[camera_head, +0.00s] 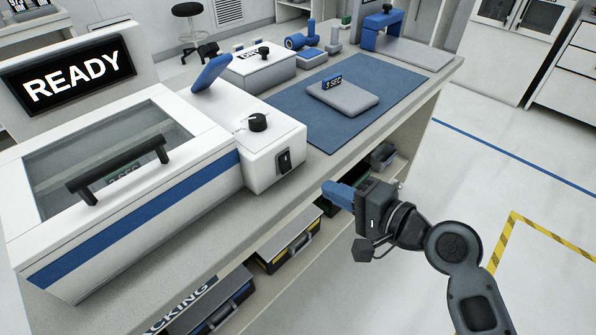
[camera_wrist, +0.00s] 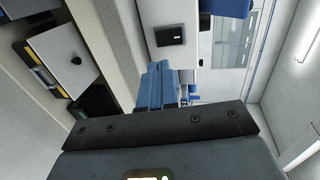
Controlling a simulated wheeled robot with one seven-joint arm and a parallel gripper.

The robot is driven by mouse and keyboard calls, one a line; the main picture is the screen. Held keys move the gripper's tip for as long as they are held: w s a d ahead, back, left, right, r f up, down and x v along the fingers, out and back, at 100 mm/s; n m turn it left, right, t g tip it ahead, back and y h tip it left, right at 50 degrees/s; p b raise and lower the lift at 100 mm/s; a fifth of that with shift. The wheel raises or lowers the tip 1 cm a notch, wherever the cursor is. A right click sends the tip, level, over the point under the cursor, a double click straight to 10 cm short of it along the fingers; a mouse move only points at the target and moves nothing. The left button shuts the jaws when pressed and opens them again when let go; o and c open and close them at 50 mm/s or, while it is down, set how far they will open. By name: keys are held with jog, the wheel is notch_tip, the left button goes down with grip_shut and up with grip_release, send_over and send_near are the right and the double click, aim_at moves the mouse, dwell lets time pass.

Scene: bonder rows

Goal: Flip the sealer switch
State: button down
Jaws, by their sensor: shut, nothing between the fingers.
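The sealer (camera_head: 140,200) is a white machine with a blue stripe, a lidded window and a black handle, at the left of the bench in the head view. Its black rocker switch (camera_head: 284,161) sits on the front face of the side box, below a black knob (camera_head: 257,122). The switch also shows in the wrist view (camera_wrist: 170,36), beyond the fingers. My gripper (camera_head: 332,191) has blue fingers, shut and empty. It is in front of the bench edge, to the right of the switch and apart from it. The fingers also show in the wrist view (camera_wrist: 158,80).
A display reading READY (camera_head: 70,75) stands behind the sealer. A blue mat (camera_head: 375,85) holds a grey pad (camera_head: 342,97) with a small timer sign. A smaller white box (camera_head: 262,68) stands behind. Cases (camera_head: 290,240) fill the shelf below. The floor at right is clear.

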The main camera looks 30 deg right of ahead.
aim_at(287, 170)
jog(key=p+x, duration=0.1)
jog(key=x, duration=0.9)
jog(key=shift+w+f, duration=0.1)
dwell(0.3)
